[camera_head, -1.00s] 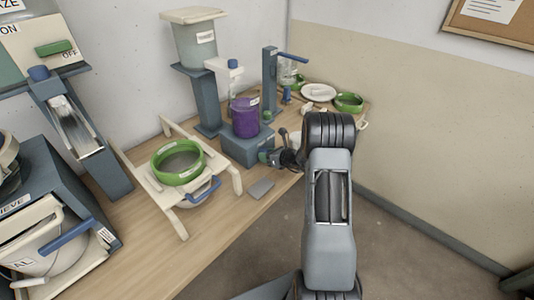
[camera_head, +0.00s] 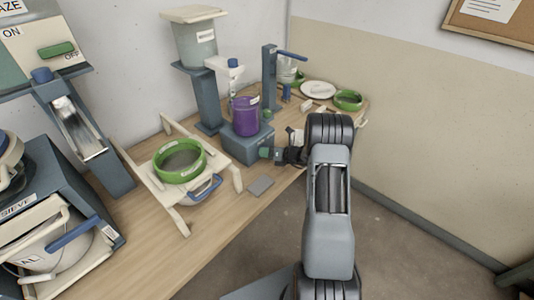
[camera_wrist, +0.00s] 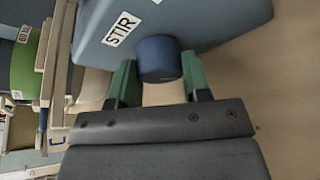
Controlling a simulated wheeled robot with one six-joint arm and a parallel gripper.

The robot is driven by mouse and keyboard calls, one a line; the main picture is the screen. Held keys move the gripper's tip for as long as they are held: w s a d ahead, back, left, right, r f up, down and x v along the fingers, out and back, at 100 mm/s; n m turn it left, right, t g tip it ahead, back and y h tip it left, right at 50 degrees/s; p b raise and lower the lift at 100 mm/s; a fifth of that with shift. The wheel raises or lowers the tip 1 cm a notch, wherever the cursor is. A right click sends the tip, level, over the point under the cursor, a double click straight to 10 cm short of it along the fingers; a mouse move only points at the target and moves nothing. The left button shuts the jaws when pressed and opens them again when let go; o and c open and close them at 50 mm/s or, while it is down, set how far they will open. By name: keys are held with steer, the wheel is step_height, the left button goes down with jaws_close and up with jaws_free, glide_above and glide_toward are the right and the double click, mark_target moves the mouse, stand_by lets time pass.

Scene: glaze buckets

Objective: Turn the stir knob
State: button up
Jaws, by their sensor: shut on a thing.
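The stir knob (camera_wrist: 159,58) is a blue cylinder on the front of a blue-grey box (camera_wrist: 195,22) labelled STIR in the wrist view. My gripper (camera_wrist: 160,84) has its green fingers on both sides of the knob and is shut on it. In the head view my gripper (camera_head: 268,153) is at the right front face of the stir box (camera_head: 240,147). The knob is hidden there by the fingers. A purple container (camera_head: 245,116) stands on top of the box.
A green-rimmed sieve (camera_head: 180,161) sits on a cream stand left of the box. A white plate (camera_head: 318,90) and a green ring (camera_head: 348,99) are at the back right. A blue-grey post (camera_head: 270,80) stands behind.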

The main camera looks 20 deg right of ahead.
steer(key=o, duration=0.9)
steer(key=shift+d, duration=0.1)
steer(key=b+v, duration=0.1)
steer(key=v, duration=1.2)
steer(key=shift+s, duration=0.3)
steer(key=shift+d+r, duration=0.1)
